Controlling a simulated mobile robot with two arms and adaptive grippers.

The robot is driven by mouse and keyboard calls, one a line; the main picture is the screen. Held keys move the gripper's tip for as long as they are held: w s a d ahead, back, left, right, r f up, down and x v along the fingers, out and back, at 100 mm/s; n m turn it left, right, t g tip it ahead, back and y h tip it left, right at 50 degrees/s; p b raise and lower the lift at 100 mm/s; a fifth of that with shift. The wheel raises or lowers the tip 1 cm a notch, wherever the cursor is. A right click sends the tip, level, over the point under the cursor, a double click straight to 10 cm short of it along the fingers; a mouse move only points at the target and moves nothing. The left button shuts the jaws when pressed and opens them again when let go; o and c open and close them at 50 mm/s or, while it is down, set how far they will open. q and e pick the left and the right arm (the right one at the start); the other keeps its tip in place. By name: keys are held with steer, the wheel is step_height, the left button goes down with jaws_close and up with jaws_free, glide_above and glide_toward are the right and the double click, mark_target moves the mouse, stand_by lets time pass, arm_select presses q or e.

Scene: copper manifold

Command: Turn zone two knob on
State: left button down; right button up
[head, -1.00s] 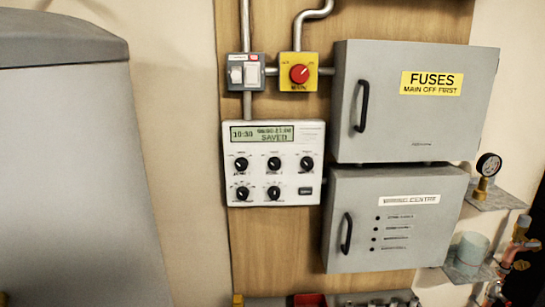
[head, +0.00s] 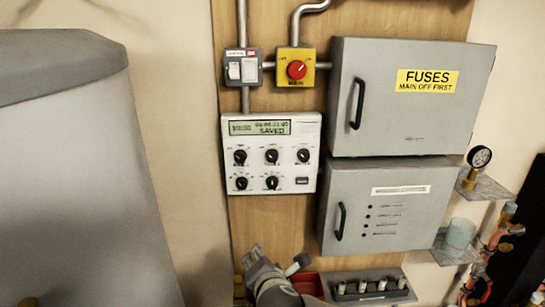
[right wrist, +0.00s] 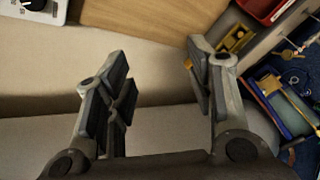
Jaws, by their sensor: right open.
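A white controller panel (head: 270,155) is on the wooden board in the head view. Its display (head: 261,127) reads "SAVED". Three black knobs are in its top row, left (head: 240,157), middle (head: 271,156) and right (head: 303,155); two more are below (head: 241,183). Knob labels are too small to read, so I cannot tell which is zone two. My right gripper (head: 277,261) is below the panel, open, empty and apart from it. In the right wrist view its fingers (right wrist: 155,85) are spread, and a panel corner (right wrist: 38,10) shows at top left. My left gripper is not in view.
A yellow switch box with red knob (head: 297,69) and a grey switch (head: 243,70) are above the panel. The fuse box (head: 400,120) and a lower grey box (head: 370,240) stand close on the right. A red tray (head: 308,283) is below.

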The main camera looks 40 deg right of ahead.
mark_target(272, 157)
steer(key=w+d+r+n+t+h, duration=0.2)
steer(key=d+r+n+h, duration=0.15)
steer(key=r, duration=0.55)
steer(key=w+d+r+n+t+h, duration=0.1)
steer(key=d+r+n+t+h, duration=0.15)
steer(key=r+n, duration=0.45)
steer(key=shift+m+g+y, duration=0.25)
steer(key=shift+m+y, duration=0.15)
steer(key=shift+m, duration=0.45)
steer(key=p+x, duration=0.1)
steer(key=x, duration=0.2)
steer(key=r+p+x, duration=0.1)
steer(key=x, duration=0.2)
steer(key=r+p+x, duration=0.1)
steer(key=x, duration=0.3)
steer(key=shift+s+d+r, duration=0.1)
steer(key=shift+s+d, duration=0.05)
steer(key=shift+s, duration=0.05)
steer(key=shift+w+d, duration=0.4)
steer(key=shift+w, duration=0.1)
steer(key=c, duration=1)
steer(key=shift+c, duration=0.2)
